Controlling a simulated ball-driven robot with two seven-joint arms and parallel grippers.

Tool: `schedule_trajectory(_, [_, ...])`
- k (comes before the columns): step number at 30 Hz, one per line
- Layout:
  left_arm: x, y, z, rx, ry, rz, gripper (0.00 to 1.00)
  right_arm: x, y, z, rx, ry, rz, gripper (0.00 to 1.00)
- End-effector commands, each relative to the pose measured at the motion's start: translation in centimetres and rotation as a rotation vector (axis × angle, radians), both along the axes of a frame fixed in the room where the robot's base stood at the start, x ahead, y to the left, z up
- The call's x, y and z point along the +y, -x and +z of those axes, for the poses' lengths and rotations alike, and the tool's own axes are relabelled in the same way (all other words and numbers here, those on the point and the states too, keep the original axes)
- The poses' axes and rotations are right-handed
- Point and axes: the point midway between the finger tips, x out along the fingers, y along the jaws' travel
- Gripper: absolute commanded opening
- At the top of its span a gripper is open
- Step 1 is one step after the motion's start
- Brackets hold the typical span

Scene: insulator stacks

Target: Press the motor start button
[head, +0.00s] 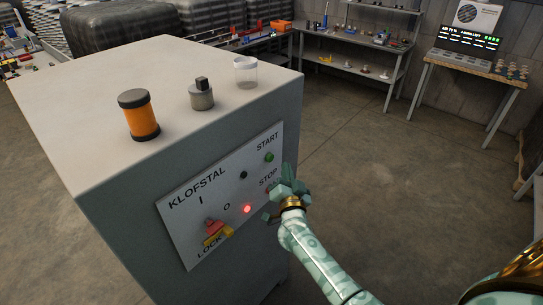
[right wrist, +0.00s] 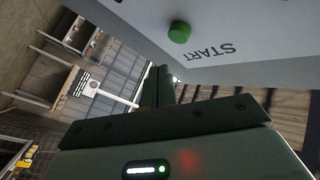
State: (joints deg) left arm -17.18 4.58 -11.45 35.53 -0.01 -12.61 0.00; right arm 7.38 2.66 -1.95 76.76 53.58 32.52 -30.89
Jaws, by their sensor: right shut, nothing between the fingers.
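The green START button (head: 269,157) sits on the pale KLOFSTAL panel (head: 181,215), at the upper right under the word START. In the right wrist view the green button (right wrist: 179,32) stands out from the panel at the top, above the fingertips. My right gripper (head: 287,172) is shut and empty, in front of the panel's right edge, below and right of the button. Its closed fingers (right wrist: 164,80) show in the right wrist view, and a gap seems to lie between them and the button. The gripper covers the area under STOP. My left gripper is not in view.
The panel also has a red-and-yellow switch (head: 214,231), a lit red lamp (head: 247,209) and a small black part (head: 243,175). On the cabinet top (head: 90,95) stand an orange cylinder (head: 141,116), a grey part (head: 202,98) and a clear cup (head: 245,73). Floor to the right is open.

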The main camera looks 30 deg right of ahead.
Motion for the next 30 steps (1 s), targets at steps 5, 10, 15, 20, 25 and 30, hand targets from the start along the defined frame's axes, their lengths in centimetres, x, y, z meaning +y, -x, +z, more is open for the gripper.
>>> schedule_trajectory(5, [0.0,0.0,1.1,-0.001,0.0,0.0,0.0,-0.7,1.6,0.2,0.001,0.001,-0.001,0.0])
schedule_trajectory(10, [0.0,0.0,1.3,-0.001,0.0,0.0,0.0,-0.9,2.2,0.1,-0.001,0.0,0.001,0.0])
schedule_trajectory(15, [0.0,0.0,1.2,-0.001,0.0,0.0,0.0,-0.9,2.3,0.0,0.0,-0.001,0.0,0.0])
schedule_trajectory(20, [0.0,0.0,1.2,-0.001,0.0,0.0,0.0,-0.9,2.2,0.0,0.0,-0.001,0.0,0.0])
schedule_trajectory(25, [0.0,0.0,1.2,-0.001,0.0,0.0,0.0,-0.9,2.2,0.0,0.0,-0.001,0.0,0.0])
schedule_trajectory(30, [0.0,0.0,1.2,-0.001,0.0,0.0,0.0,-0.9,2.2,0.0,0.0,-0.001,0.0,0.0])
